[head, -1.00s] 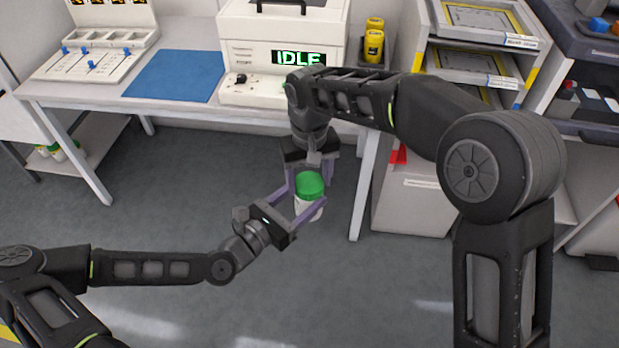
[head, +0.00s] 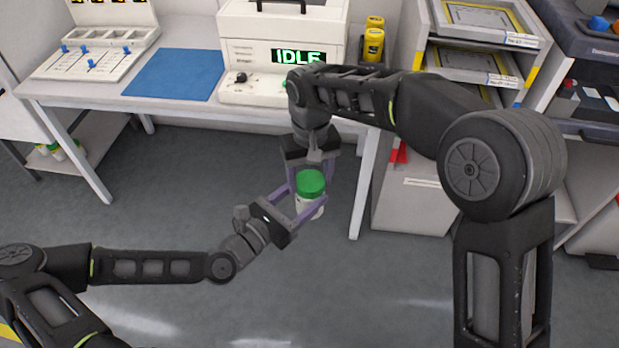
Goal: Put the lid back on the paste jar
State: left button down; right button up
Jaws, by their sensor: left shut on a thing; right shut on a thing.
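The paste jar (head: 306,210) is white and upright, held in the air in front of the table. My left gripper (head: 309,205) comes from the lower left and is shut on the jar's body. The green lid (head: 310,182) sits at the top of the jar. My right gripper (head: 310,174) points down from above and is shut on the lid. Whether the lid is fully seated or threaded cannot be told from here.
A white table (head: 190,113) behind carries a blue mat (head: 175,75), a machine (head: 280,45) reading IDLE and yellow jars (head: 373,45). A shelf trolley (head: 412,195) stands to the right. Green-lidded jars (head: 55,150) sit on a low shelf at left. The floor between is clear.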

aim_at(310, 181)
jog(key=shift+r, duration=0.45)
dwell(0.7)
jog(key=shift+d+f, duration=0.1)
jog(key=shift+f, duration=0.9)
dwell(1.5)
jog(key=o, duration=1)
jog(key=shift+r, duration=0.1)
jog(key=shift+r, duration=0.2)
jog(key=shift+w+r, duration=0.1)
jog(key=shift+r, duration=1.85)
jog(key=shift+c, duration=0.3)
